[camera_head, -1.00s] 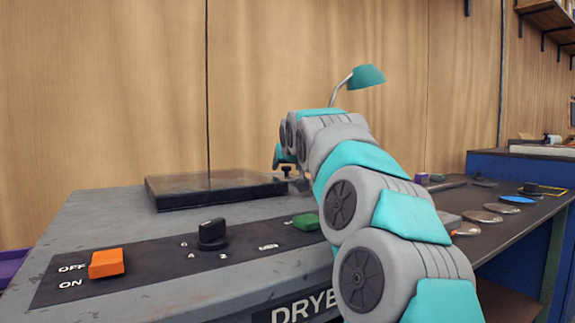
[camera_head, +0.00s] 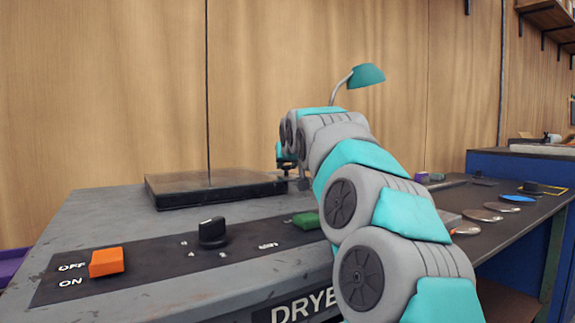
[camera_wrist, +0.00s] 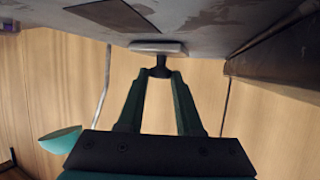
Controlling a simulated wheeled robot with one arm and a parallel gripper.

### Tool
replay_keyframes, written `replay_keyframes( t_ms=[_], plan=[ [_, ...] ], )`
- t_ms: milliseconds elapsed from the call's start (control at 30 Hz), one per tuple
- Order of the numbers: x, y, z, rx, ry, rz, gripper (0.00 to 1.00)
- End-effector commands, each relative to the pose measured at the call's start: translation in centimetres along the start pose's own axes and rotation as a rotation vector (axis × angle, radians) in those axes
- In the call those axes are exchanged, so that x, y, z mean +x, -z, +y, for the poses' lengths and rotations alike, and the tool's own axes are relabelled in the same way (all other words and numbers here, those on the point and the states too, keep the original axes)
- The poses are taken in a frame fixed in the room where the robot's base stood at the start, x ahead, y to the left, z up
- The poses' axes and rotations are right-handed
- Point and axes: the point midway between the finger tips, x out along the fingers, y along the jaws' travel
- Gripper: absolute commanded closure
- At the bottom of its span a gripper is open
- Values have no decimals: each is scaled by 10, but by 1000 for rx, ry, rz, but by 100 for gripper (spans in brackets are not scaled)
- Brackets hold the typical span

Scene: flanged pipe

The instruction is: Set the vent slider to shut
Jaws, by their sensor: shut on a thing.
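The vent slider (camera_wrist: 157,47) shows in the wrist view as a pale plate with a short dark knob (camera_wrist: 160,62), at the edge of the grey machine top. My gripper (camera_wrist: 160,72) is shut on this knob, with its two dark green fingers close together at the tips. In the head view my gripper (camera_head: 284,160) is at the back right of the machine top, partly hidden by my arm. The slider's markings do not show, so I cannot tell its setting.
A dark flat lid (camera_head: 215,187) lies left of my gripper on the machine top. The front panel has an orange switch (camera_head: 106,262), a black dial (camera_head: 212,232) and a green button (camera_head: 306,221). A teal lamp (camera_head: 366,75) stands behind.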

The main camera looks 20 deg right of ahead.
Motion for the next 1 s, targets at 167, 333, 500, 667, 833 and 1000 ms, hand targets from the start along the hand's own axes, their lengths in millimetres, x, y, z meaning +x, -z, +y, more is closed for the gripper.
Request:
replay_keyframes(
  t_ms=[167,333,500,667,833,1000],
  plan=[
    [0,0,0,0,1,0,100],
    [0,0,0,0,1,1,100],
    [0,0,-1,0,1,0,100],
    [0,0,-1,0,1,1,100],
    [0,0,-1,0,1,0,100],
    [-6,-3,3,0,1,2,100]
  ],
)
